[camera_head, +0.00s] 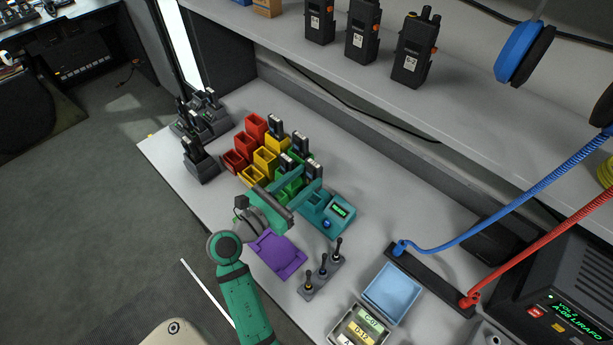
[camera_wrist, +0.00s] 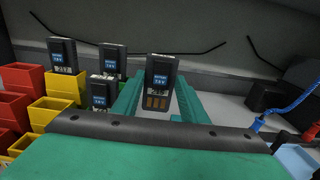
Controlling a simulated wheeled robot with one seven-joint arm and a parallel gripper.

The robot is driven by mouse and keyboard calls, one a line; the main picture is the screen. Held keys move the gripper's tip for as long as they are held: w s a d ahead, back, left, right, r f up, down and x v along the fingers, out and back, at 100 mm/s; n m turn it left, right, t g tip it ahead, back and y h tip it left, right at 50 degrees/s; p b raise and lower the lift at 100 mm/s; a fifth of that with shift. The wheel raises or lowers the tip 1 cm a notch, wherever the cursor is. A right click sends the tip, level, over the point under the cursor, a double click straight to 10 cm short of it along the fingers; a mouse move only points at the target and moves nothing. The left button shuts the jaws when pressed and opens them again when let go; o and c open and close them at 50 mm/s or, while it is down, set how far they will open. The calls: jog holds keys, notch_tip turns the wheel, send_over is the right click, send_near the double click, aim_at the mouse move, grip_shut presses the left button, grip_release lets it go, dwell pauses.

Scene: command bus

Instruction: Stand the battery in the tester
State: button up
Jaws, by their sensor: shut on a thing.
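My gripper (camera_head: 305,186) is shut on a dark battery (camera_head: 312,168), near the upper end of the teal tester. In the wrist view the battery (camera_wrist: 160,75) stands upright between my two green fingers (camera_wrist: 160,98), its blue label facing me and copper contacts low on its face. The teal tester (camera_head: 318,207) lies to the right of the bins, with a lit green display and a blue button. My fingers hide part of the tester, and I cannot tell whether the battery touches it.
Red bins (camera_head: 243,143), yellow bins (camera_head: 264,159) and green bins stand left of the tester; several hold batteries. A purple tray (camera_head: 277,256) and small levers (camera_head: 322,268) lie nearer me. A blue box (camera_head: 384,288) is at right. Bare desk lies right of the tester.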

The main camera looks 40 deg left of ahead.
aim_at(311, 181)
jog(key=shift+s+f, duration=0.2)
jog(key=shift+f, duration=3.45)
jog(key=shift+a+f, duration=0.1)
jog(key=shift+f, duration=0.2)
jog(key=o, duration=1.3)
jog(key=s, duration=1.1)
jog(key=shift+a, duration=0.4)
jog(key=shift+w, duration=0.1)
